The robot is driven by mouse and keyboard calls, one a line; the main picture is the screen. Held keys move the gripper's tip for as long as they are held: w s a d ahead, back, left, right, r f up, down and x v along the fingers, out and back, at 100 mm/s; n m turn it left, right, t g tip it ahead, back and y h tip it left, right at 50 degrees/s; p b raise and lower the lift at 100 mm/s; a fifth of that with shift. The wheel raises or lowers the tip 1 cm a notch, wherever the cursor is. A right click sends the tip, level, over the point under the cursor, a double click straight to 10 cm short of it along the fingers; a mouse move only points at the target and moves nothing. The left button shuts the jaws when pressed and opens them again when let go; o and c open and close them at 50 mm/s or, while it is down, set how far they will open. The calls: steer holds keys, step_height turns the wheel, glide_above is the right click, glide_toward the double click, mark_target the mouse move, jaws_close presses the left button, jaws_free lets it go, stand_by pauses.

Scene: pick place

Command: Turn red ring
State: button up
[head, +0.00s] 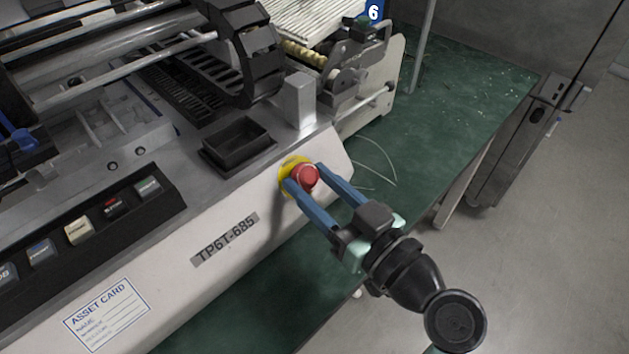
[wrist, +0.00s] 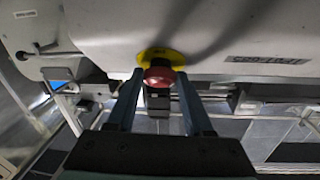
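The red ring is the round red knob (head: 306,177) on a yellow disc (head: 287,164), fixed to the sloped front face of the light grey machine (head: 225,240). My gripper (head: 304,174) reaches it from the lower right, with one blue finger on either side of the knob. In the wrist view the knob (wrist: 159,76) sits between the fingertips, below the yellow disc (wrist: 161,57). The fingers are apart, and small gaps seem to show beside the knob. I cannot tell whether either fingertip touches it.
A black tray (head: 236,146) and a grey block (head: 299,100) are on the machine top near the knob. A row of buttons (head: 113,208) lies to the left. The green table (head: 440,110) is mostly clear to the right, with thin wires (head: 375,160) near the machine.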

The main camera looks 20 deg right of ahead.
jaws_close()
steer(key=shift+m+h+p, duration=0.3)
steer(key=shift+m+p, duration=0.05)
steer(key=shift+m, duration=0.05)
